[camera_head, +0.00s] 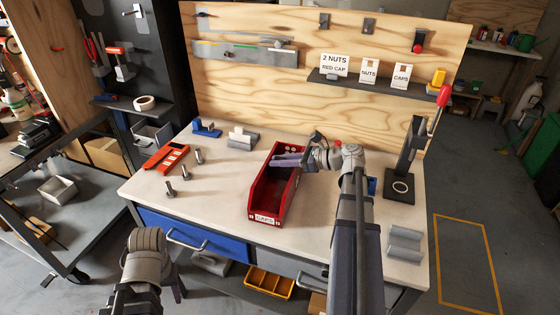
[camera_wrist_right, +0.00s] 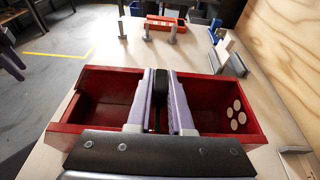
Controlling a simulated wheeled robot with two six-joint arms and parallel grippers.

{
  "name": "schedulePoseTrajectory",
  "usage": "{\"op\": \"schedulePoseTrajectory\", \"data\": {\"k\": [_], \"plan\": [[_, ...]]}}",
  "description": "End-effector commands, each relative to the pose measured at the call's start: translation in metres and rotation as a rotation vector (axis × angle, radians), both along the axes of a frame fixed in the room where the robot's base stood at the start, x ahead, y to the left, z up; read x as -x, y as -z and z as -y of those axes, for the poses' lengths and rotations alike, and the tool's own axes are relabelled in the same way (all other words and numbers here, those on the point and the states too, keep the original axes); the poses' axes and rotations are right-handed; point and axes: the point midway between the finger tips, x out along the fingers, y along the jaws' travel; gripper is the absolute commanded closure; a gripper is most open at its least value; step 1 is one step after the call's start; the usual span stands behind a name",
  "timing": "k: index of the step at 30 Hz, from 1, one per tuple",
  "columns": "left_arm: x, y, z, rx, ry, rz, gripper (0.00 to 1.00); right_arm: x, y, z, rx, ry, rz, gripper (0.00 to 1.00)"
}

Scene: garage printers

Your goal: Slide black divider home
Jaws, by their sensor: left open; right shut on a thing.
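A long red bin (camera_head: 254,205) with a white label on its front stands on the workbench. It also fills the middle of the right wrist view (camera_wrist_right: 100,73). My right gripper (camera_head: 277,160) reaches over the bin from the right. In the right wrist view its pale fingers (camera_wrist_right: 161,78) are shut on the black divider (camera_wrist_right: 160,88), an upright dark piece across the bin's middle. The divider's lower part is hidden, so I cannot tell how deep it sits.
Several upright bolts (camera_head: 184,172) and a red tray (camera_head: 166,158) stand left of the bin. A dark press with a red handle (camera_head: 407,160) stands at the right. A grey block (camera_head: 405,244) lies at the front right. A plywood board (camera_head: 330,90) closes the back.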

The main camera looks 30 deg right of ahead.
Motion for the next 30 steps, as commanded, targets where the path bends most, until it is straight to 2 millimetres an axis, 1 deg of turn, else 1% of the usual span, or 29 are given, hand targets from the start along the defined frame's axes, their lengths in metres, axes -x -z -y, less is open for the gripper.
{"op": "schedulePoseTrajectory", "data": {"k": [30], "plan": [[0.000,0.026,0.000,0.000,0.000,0.000,0.50,0.000,0.026,0.000,0.000,0.000,0.000,1.00]]}}
